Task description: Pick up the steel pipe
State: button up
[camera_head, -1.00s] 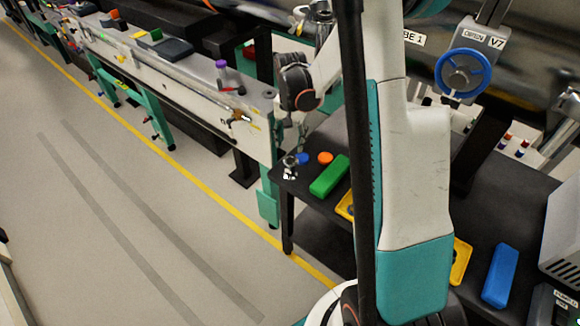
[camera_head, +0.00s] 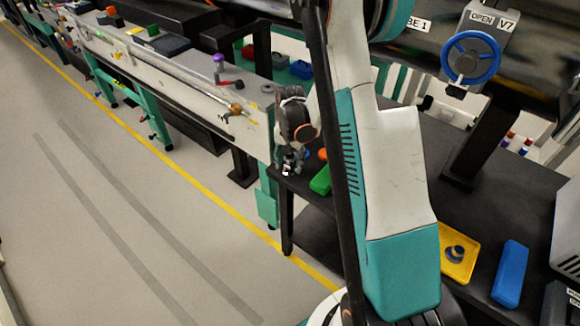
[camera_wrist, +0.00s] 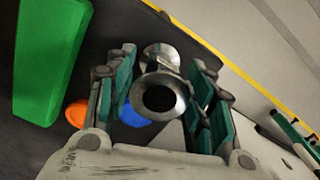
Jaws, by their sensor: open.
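The steel pipe (camera_wrist: 160,94) is a short metal tube with a flared round flange, its open end facing the wrist camera. It stands near the corner of the dark table. My gripper (camera_wrist: 163,75) is open, with one teal finger on each side of the pipe; I cannot tell whether either finger touches it. In the head view my gripper (camera_head: 290,155) is low over the table's near-left corner and hides most of the pipe.
A green block (camera_wrist: 50,60), an orange disc (camera_wrist: 76,114) and a blue disc (camera_wrist: 132,116) lie close by on the dark table (camera_head: 400,150). A yellow tray (camera_head: 470,240) and a blue block (camera_head: 510,273) are farther right. The table edge is close to the pipe.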

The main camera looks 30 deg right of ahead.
jog(key=shift+f, duration=0.3)
jog(key=c, duration=1)
notch_tip(320, 180, up, 10)
jog(key=p, duration=0.4)
jog(key=shift+r, duration=0.1)
